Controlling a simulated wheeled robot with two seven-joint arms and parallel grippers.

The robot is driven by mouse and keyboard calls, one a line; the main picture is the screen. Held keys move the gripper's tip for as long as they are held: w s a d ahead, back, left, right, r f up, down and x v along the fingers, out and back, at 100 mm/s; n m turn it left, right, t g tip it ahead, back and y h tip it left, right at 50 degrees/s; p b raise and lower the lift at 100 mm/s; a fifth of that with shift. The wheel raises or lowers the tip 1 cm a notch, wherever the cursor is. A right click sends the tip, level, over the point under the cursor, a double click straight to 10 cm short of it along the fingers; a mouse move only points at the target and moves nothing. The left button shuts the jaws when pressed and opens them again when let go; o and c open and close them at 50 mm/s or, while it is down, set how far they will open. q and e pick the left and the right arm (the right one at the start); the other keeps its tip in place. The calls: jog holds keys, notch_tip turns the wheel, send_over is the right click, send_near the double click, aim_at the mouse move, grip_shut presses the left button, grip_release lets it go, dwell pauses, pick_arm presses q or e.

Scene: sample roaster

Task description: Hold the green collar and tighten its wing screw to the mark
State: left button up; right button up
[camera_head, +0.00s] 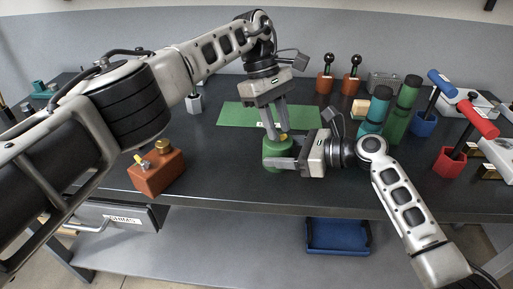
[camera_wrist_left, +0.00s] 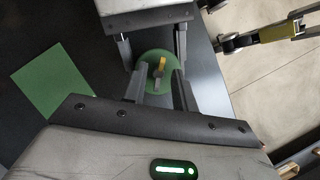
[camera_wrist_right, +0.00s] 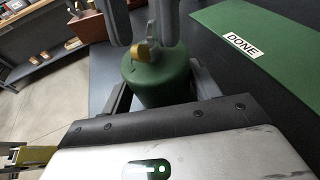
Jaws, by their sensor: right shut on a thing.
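The green collar (camera_head: 272,153) stands upright near the front edge of the bench. A brass-coloured wing screw (camera_wrist_right: 143,52) sits on its top; in the left wrist view the wing screw (camera_wrist_left: 161,66) shows a yellow part and a grey part. My right gripper (camera_head: 279,162) comes in from the right and is shut on the collar's body. My left gripper (camera_head: 279,131) points down from above, its two fingers apart on either side of the wing screw, with no clear contact. I cannot make out the tightening mark.
A green mat (camera_head: 240,115) labelled DONE lies just behind the collar. An orange-brown block (camera_head: 158,172) with a brass knob stands at front left. A blue bin (camera_head: 338,236) is below.

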pick_arm(q)
jog(key=shift+n, duration=0.3)
